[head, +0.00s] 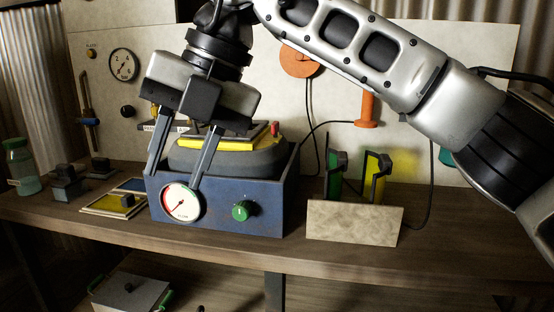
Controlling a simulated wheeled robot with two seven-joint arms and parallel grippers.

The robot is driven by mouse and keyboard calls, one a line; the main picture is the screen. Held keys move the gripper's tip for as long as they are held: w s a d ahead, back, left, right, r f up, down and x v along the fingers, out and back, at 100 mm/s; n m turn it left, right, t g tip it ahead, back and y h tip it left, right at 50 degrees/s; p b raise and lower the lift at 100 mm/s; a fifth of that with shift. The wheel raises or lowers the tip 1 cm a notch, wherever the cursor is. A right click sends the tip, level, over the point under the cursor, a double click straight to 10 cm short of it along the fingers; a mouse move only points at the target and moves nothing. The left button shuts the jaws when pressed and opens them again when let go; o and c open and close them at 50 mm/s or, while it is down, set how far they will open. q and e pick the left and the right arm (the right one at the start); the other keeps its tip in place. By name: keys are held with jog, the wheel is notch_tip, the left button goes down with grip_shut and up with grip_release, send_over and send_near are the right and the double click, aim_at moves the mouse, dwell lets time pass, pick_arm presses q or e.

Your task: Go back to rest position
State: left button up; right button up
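My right gripper (176,180) reaches in from the right on its silver arm and points down. Its two fingers are spread apart with nothing seen between them. The fingertips show in front of the left part of a blue box (272,190); I cannot tell whether they touch it. The box has a round dial (180,203) and a green knob (241,210) on its front. A grey rounded pot (228,160) with a yellow band and dark top sits in the box, partly hidden by the gripper. My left gripper is not in view.
A pale holder (355,222) with green and yellow framed pieces stands right of the box. Flat framed plates (112,205), small dark blocks (66,182) and a glass jar (22,168) are to the left. An orange handle (367,110) is on the back panel. The bench's right part is clear.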

jog(key=s+a+f+n+g+y, duration=0.2)
jog(key=s+a+f+g+y, duration=0.1)
jog(key=s+a+g+y, duration=0.25)
jog(key=w+d+f+m+t+y+p, duration=0.1)
jog(key=w+d+f+m+t+y, duration=0.1)
jog(key=w+d+m+t+y, duration=0.5)
jog(key=w+d+f+m+t+y+p, duration=0.25)
jog(key=m+t+y, duration=0.35)
jog(key=m+t, duration=0.6)
jog(key=w+d+f+m+t+h, duration=0.2)
jog(key=d+f+m+t+h, duration=0.45)
jog(key=f+m+h, duration=0.45)
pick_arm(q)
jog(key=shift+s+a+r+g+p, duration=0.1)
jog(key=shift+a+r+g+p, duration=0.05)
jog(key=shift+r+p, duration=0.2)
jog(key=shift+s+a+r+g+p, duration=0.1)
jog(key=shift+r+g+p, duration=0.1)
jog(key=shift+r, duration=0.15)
pick_arm(e)
jog(key=s+d+f+m+g+h, duration=0.4)
jog(key=s+d+f, duration=0.3)
jog(key=f, duration=0.4)
jog(key=s+d+f+m+g+h, duration=0.4)
jog(key=s+d+f, duration=0.3)
jog(key=s+f, duration=0.3)
jog(key=shift+d+f+h, duration=0.15)
jog(key=shift+f+h, duration=0.2)
jog(key=shift+f, duration=0.4)
jog(key=shift+s, duration=0.1)
